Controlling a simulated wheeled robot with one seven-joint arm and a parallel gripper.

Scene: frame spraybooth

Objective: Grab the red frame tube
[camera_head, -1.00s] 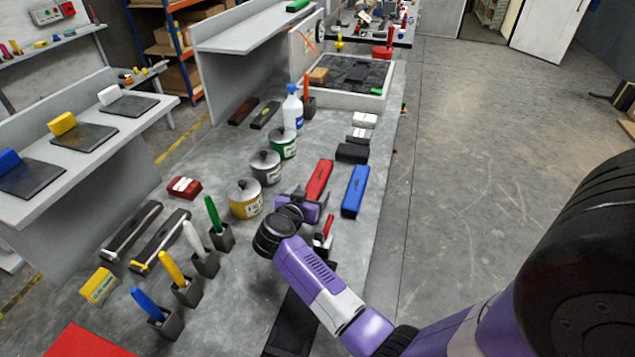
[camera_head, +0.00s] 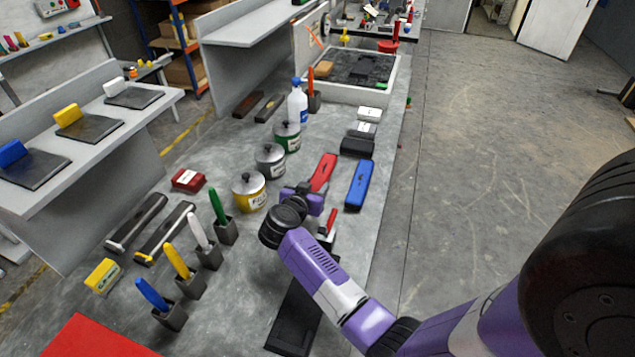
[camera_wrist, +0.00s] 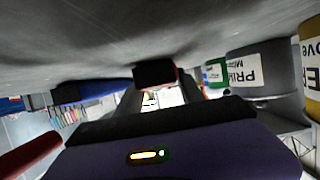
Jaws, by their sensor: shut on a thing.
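The red frame tube (camera_head: 323,172) lies on the grey bench beside a blue tube (camera_head: 359,185), which is to its right. My gripper (camera_head: 314,189) is at the tube's near end and is shut on it. The purple gripper body hides that near end in the head view. In the wrist view, the tube's dark end (camera_wrist: 154,72) shows between my fingertips (camera_wrist: 155,88), with a thin red edge beside it. The tube appears to be still on or very close to the bench top.
Lidded cans, the nearest yellow (camera_head: 249,191), stand left of my gripper. A holder with a red-handled tool (camera_head: 331,222) stands close on the right. Brush holders (camera_head: 226,231) are at the front left. Dark blocks (camera_head: 357,146) lie behind the blue tube.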

